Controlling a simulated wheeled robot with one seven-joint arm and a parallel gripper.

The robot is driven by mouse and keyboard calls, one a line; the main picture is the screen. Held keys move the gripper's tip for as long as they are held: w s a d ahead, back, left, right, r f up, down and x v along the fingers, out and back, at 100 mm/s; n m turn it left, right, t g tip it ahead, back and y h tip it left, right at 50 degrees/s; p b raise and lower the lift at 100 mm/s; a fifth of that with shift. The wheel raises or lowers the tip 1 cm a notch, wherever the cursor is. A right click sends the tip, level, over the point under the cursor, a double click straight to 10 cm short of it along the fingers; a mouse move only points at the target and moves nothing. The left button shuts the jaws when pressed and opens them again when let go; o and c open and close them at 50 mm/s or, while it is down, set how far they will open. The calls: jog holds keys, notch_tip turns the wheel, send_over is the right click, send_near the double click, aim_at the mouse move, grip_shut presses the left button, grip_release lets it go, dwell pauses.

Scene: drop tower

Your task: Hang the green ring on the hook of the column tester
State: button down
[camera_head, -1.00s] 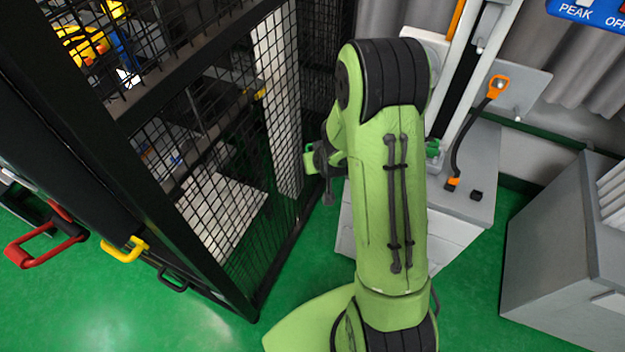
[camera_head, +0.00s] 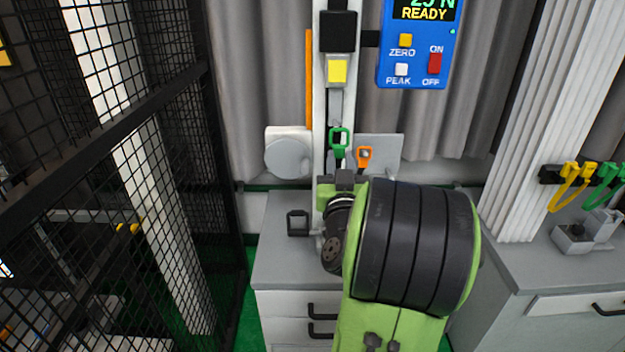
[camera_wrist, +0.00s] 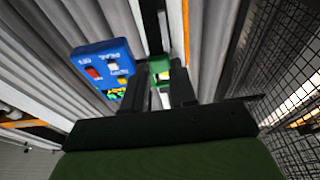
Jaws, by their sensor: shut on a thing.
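The green ring (camera_head: 340,141) is held upright in front of the column of the column tester (camera_head: 320,105). My gripper (camera_head: 338,160) is shut on its lower part. In the wrist view, green shows between the two dark fingers of my gripper (camera_wrist: 161,78), and the ring (camera_wrist: 159,66) is partly hidden there. A grey piece (camera_head: 336,104) hangs below a yellow block (camera_head: 337,70) on the tester, just above the ring. The hook's tip is too small to make out, and I cannot tell whether the ring touches it.
An orange ring (camera_head: 364,156) is close right of the green one. A blue display box (camera_head: 420,45) reads READY at upper right. A black mesh fence (camera_head: 110,130) stands left. Yellow loops (camera_head: 570,185) and green loops (camera_head: 606,186) hang at right.

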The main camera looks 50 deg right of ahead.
jog(key=shift+w+d+f+p, duration=0.1)
jog(key=shift+w+d+p, duration=1.25)
jog(key=shift+d, duration=0.25)
jog(key=shift+w+d+f+p, duration=0.1)
jog(key=shift+w+d+p, duration=1.1)
jog(key=shift+w+d, duration=0.35)
jog(key=shift+w+d+f, duration=0.4)
jog(key=shift+d, duration=0.2)
jog(key=c, duration=0.8)
grip_release()
